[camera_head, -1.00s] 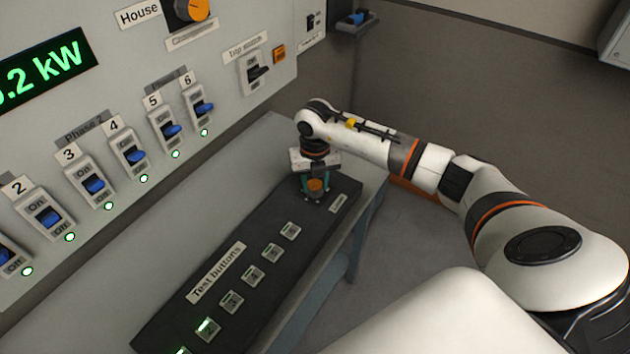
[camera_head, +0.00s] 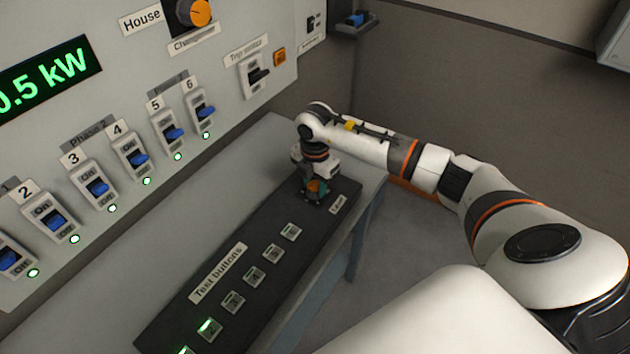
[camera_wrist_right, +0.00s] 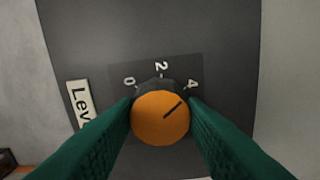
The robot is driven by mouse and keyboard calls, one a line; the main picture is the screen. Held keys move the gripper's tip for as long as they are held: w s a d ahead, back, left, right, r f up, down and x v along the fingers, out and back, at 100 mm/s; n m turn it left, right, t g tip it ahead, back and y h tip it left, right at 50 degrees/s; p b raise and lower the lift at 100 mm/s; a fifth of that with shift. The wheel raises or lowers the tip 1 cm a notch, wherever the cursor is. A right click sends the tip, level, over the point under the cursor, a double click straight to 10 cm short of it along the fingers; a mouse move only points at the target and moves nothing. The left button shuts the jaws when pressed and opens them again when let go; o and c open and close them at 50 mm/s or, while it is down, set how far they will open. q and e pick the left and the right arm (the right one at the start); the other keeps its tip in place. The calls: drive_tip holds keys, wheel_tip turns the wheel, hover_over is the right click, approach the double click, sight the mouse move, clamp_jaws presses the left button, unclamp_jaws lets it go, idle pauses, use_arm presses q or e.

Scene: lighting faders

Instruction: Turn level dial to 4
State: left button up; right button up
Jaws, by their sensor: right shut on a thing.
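The level dial (camera_wrist_right: 160,118) has an orange face with a dark pointer line and sits on the dark panel. My right gripper (camera_wrist_right: 161,112) is shut on the dial, a green finger at each side. In the head view the right gripper (camera_head: 314,192) stands over the far end of the panel, and the dial (camera_head: 315,187) shows as an orange spot partly hidden by it. A "Level" label (camera_wrist_right: 80,103) lies left of the dial. My left gripper is not in view.
The dark test panel (camera_head: 262,222) carries several square buttons in front of my right gripper. A wall board (camera_head: 225,80) holds blue switches, an orange house knob (camera_head: 195,12) and a green display (camera_head: 45,78) reading 0.5 kW. The grey bench left of the panel is clear.

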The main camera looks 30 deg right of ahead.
sight(316, 186)
drive_tip(key=shift+m, duration=1.1)
drive_tip(key=o, duration=1)
drive_tip(key=shift+r+b, duration=1.2)
drive_tip(key=shift+r, duration=4.85)
drive_tip(key=shift+f, duration=0.1)
